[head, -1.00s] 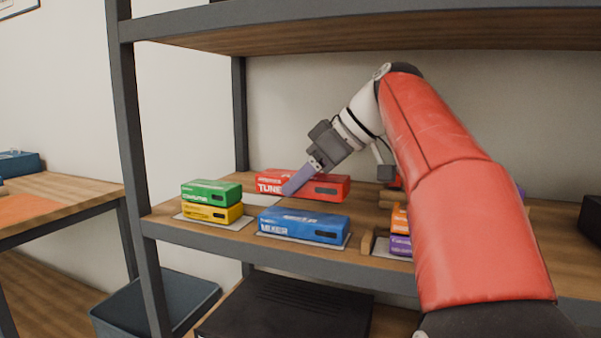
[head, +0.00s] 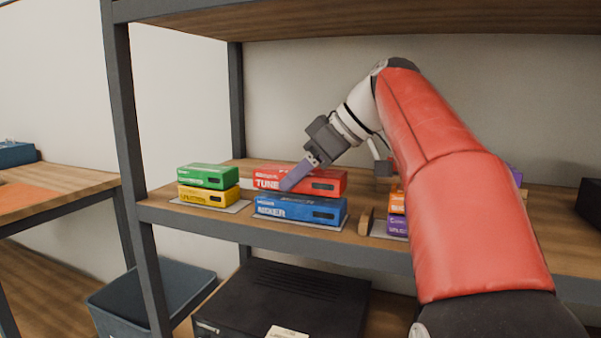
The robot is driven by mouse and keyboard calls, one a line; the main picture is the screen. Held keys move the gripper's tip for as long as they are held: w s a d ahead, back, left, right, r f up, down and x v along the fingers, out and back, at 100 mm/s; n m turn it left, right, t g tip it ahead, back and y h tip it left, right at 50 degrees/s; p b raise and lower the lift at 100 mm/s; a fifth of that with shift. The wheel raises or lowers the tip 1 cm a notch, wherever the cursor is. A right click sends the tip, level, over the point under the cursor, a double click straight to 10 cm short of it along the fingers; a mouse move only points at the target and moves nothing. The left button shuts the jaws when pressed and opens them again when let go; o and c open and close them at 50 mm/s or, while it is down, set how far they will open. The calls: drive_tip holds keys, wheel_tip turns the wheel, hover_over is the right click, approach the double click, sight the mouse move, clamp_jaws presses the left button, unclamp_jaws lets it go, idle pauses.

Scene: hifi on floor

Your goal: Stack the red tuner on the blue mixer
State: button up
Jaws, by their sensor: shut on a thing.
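The blue mixer (head: 300,209) lies flat on a pale mat (head: 268,219) near the front edge of the shelf. The red tuner (head: 325,183) is level, lined up left to right with the mixer and directly above or slightly behind its top. I cannot tell whether the two touch. My gripper (head: 292,180) reaches down from the upper right and is shut on the tuner. Its near finger lies across the tuner's front and covers part of the label; the far finger is hidden.
A green box (head: 207,176) sits on a yellow box (head: 207,195) to the left. An orange box (head: 397,202) on a purple one (head: 397,225) stands to the right, partly behind my arm. The upper shelf (head: 400,25) hangs above. A wooden block (head: 366,221) stands right of the mixer.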

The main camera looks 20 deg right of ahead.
drive_tip(key=shift+f+b, duration=0.4)
drive_tip(key=shift+f, duration=0.15)
idle(0.8)
drive_tip(key=o, duration=1.2)
drive_tip(key=shift+d, duration=0.1)
drive_tip(key=p+v, duration=0.1)
drive_tip(key=v, duration=0.7)
drive_tip(key=shift+p, duration=0.4)
drive_tip(key=shift+f, duration=0.1)
